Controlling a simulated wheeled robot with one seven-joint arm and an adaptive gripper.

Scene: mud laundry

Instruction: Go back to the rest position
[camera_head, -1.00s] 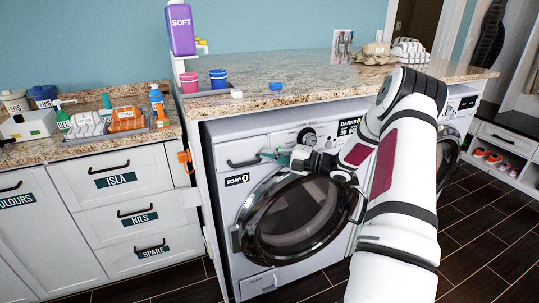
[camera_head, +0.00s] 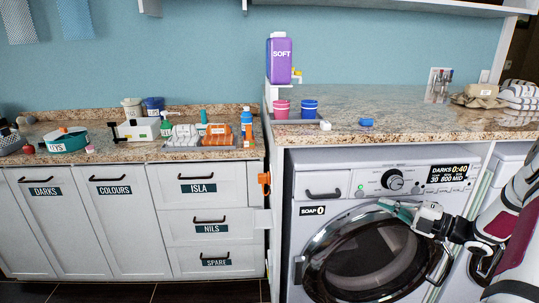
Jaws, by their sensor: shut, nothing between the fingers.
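My gripper (camera_head: 397,211) is in front of the washing machine (camera_head: 421,160), just above its round dark door (camera_head: 362,262) and below the control knob (camera_head: 394,180). Its teal fingers are together with nothing between them. They point left, towards the soap drawer (camera_head: 321,189), which looks closed. Whether the fingertips touch the machine front I cannot tell. My white arm with a dark red panel comes in from the right edge.
The granite counter (camera_head: 390,105) above the machine holds a purple SOFT bottle (camera_head: 279,60), a pink cup (camera_head: 281,109) and a blue cup (camera_head: 309,109). White drawers (camera_head: 210,213) and a lower counter with bottles stand at left. Dark floor (camera_head: 130,292) shows at the bottom.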

